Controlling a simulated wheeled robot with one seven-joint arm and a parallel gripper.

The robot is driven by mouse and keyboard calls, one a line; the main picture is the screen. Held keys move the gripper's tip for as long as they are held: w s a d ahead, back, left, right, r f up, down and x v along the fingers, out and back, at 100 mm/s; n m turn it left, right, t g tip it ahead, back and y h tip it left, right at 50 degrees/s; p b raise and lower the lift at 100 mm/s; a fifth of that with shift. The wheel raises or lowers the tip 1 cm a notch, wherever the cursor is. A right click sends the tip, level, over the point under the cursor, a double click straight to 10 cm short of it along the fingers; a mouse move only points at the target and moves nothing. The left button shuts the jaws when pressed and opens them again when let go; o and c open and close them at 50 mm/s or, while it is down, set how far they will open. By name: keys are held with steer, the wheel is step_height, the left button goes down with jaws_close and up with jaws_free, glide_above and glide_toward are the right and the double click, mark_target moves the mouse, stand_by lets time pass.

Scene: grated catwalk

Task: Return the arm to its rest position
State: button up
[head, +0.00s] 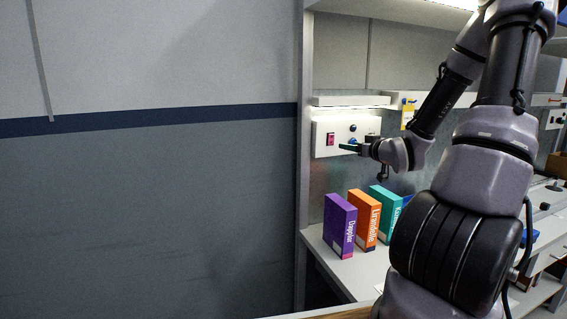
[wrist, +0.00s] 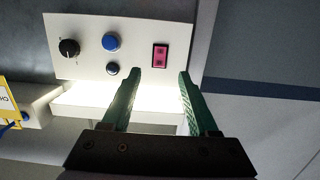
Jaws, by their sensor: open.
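My arm is stretched out from the right side of the head view. My gripper (head: 350,147) is in front of a white control panel (head: 362,126) on the back wall of the workbench. In the wrist view my gripper (wrist: 160,80) shows two green fingers spread apart with nothing between them. The panel also shows in the wrist view (wrist: 82,25), with a red switch (wrist: 160,56), a blue button (wrist: 110,42), a dark button (wrist: 112,68) and a black knob (wrist: 69,48). Whether a finger touches the panel cannot be told.
Purple (head: 340,224), orange (head: 365,218) and teal (head: 384,207) boxes stand upright on the bench (head: 345,272) below my gripper. A shelf (head: 395,12) hangs overhead. A yellow tag (head: 408,115) hangs right of the panel. In front of the grey wall (head: 150,210) at left no objects show.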

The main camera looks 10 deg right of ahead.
steer(key=s+a+r+m+g, duration=0.2)
steer(key=s+a+r+g, duration=0.1)
steer(key=s, duration=0.6)
steer(key=s+a+r+m+g, duration=0.2)
steer(key=s+a+r, duration=0.4)
steer(key=s, duration=0.4)
steer(key=s+a+r+m+g+h, duration=0.1)
steer(key=s+a+r+g, duration=0.3)
steer(key=s, duration=0.6)
steer(key=shift+a+r+m, duration=0.45)
steer(key=shift+r+m, duration=0.05)
steer(key=shift+m, duration=0.2)
